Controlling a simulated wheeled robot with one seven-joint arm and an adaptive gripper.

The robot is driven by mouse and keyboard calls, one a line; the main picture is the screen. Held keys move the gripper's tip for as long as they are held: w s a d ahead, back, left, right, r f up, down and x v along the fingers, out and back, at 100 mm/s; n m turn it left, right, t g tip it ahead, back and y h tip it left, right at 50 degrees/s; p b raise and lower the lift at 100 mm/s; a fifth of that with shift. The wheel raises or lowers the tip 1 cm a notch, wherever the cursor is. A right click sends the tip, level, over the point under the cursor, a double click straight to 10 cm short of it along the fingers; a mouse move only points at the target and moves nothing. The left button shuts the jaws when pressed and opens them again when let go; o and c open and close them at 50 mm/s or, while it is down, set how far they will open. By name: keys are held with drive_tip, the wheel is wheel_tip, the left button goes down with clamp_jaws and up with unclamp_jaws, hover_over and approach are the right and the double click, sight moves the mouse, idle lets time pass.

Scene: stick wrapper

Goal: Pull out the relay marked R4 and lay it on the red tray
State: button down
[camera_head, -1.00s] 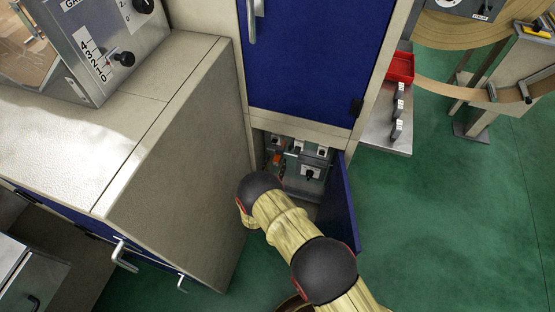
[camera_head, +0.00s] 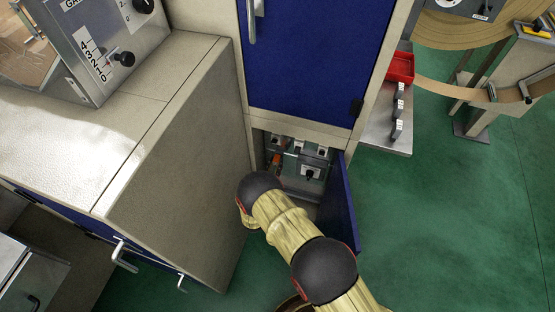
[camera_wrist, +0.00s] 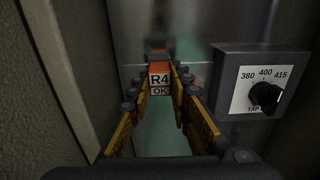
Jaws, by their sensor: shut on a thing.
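The relay marked R4 (camera_wrist: 159,80) has an orange top and a white label reading R4 and OK. In the wrist view it stands between the fingertips of my gripper (camera_wrist: 160,98), which is shut on it. A dark shape lies just behind the relay; I cannot tell whether the relay still sits in a socket. In the head view a small orange patch (camera_head: 276,158) shows inside the open lower cabinet, and my arm hides my gripper. The red tray (camera_head: 401,68) lies on the shelf right of the cabinet.
A grey box with a black tap knob (camera_wrist: 265,96) stands close right of my gripper; a cabinet wall (camera_wrist: 62,60) is close left. The open blue door (camera_head: 346,205) bounds the opening on the right. Several grey pieces (camera_head: 398,110) stand in front of the tray.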

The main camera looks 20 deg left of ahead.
sight(275, 164)
drive_tip(key=shift+s+d, duration=0.1)
drive_tip(key=shift+s, duration=0.9)
idle(0.3)
drive_tip(key=shift+s+d+p, duration=0.2)
drive_tip(key=shift+s+p, duration=0.15)
drive_tip(key=shift+s, duration=1.55)
